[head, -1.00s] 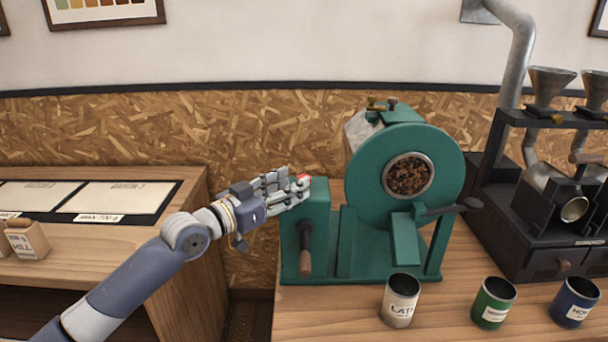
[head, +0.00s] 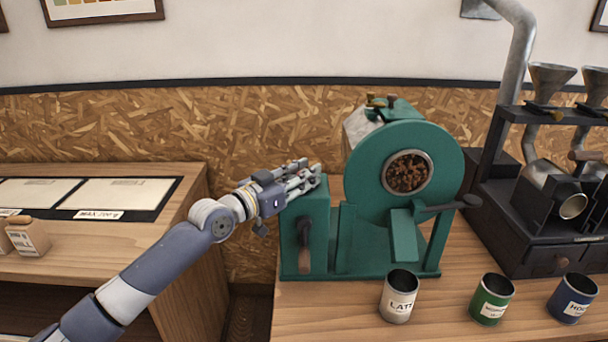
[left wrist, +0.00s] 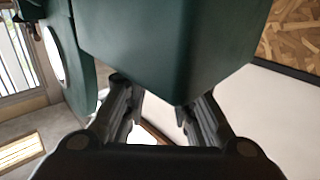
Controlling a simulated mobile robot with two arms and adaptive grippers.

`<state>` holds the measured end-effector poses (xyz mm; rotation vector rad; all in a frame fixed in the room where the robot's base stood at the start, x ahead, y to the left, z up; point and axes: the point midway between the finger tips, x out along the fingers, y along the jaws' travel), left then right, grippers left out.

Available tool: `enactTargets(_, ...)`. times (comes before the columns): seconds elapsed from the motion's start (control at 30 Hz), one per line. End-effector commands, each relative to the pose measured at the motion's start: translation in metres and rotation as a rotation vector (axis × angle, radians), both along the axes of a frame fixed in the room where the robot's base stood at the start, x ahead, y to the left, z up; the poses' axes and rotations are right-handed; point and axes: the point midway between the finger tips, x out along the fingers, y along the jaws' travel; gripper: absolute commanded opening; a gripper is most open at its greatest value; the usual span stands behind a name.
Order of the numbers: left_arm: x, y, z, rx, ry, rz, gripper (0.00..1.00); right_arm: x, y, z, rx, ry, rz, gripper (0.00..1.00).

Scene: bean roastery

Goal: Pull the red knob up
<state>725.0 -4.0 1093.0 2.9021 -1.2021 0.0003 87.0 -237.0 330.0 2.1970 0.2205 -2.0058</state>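The green roaster (head: 403,190) stands on the wooden counter, with a green box (head: 310,212) at its left side. My left gripper (head: 311,172) is at the top of this box, and its fingers cover the place where the red knob showed earlier. The knob is hidden in both current views. In the left wrist view, the two dark fingers (left wrist: 153,100) are apart, close to the green box (left wrist: 165,45), with no knob visible between them. I cannot tell whether they touch it. My right gripper is out of view.
A lever with a brown handle (head: 304,248) hangs on the box front. Three cups, white (head: 398,298), green (head: 491,300) and blue (head: 573,298), stand along the counter front. A dark machine (head: 535,225) is at right. A left bench (head: 90,240) holds trays and small bags.

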Motion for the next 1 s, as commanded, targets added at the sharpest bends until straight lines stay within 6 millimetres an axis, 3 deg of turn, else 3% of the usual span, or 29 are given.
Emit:
enactTargets(0.27, 0.000, 0.000, 0.026, 0.001, -0.002, 0.000, 0.00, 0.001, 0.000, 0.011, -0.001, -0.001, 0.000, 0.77)
enactTargets(0.53, 0.000, 0.001, 0.028, -0.001, -0.002, 0.001, 0.00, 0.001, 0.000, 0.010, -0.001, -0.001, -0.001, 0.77)
enactTargets(0.57, 0.000, 0.001, 0.028, -0.001, -0.003, 0.001, 0.27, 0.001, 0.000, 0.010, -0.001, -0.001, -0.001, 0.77)
enactTargets(0.63, 0.000, 0.001, 0.028, -0.001, -0.003, 0.001, 0.43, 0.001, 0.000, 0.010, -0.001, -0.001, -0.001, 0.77)
enactTargets(1.0, -0.001, 0.001, 0.026, 0.000, 0.000, 0.001, 0.45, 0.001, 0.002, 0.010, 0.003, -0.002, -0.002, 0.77)
